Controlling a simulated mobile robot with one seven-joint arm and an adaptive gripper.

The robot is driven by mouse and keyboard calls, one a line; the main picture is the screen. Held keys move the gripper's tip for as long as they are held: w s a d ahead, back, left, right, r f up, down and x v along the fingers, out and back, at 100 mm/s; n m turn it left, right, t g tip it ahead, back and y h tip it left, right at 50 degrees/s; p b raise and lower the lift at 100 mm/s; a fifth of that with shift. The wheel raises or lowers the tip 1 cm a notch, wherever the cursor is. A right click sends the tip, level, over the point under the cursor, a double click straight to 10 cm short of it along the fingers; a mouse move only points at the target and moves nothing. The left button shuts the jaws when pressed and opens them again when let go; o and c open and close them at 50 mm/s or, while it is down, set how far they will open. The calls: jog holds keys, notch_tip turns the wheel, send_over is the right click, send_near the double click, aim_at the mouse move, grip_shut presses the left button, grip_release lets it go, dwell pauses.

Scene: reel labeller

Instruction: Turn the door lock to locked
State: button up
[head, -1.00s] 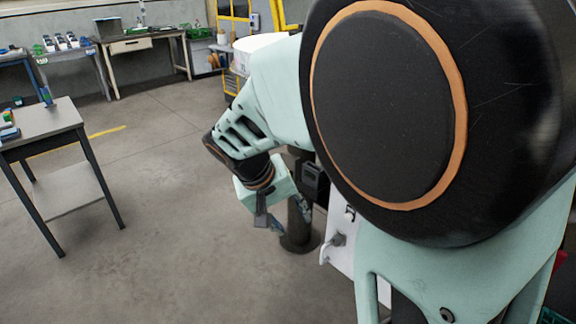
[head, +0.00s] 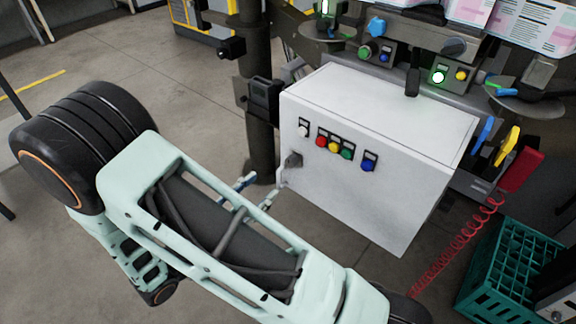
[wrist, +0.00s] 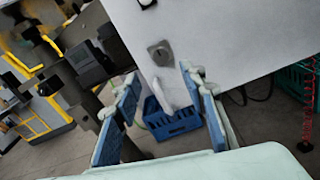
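A white cabinet (head: 370,190) stands on the right in the head view, and its white face (wrist: 220,40) fills the upper right of the wrist view. The door lock (head: 293,160) is a small grey piece near the left edge of the cabinet front. In the wrist view the lock (wrist: 160,53) shows as a square metal plate with a dark centre. Its exact turn position is too small to tell. My gripper (head: 254,190) is left of and below the lock, apart from it. In the wrist view my gripper (wrist: 163,100) has its blue-padded fingers spread, with nothing between them.
Coloured push buttons (head: 334,146) sit beside the lock. A dark post with a box (head: 263,100) stands close to the cabinet's left edge. A blue crate (wrist: 172,122) is on the floor beyond my fingers. A green crate (head: 508,268) stands at the right.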

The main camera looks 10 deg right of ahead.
aim_at(289, 163)
jog(key=b+x, duration=0.1)
jog(key=x, duration=0.9)
jog(key=shift+d, duration=0.1)
jog(key=shift+c, duration=0.7)
grip_shut()
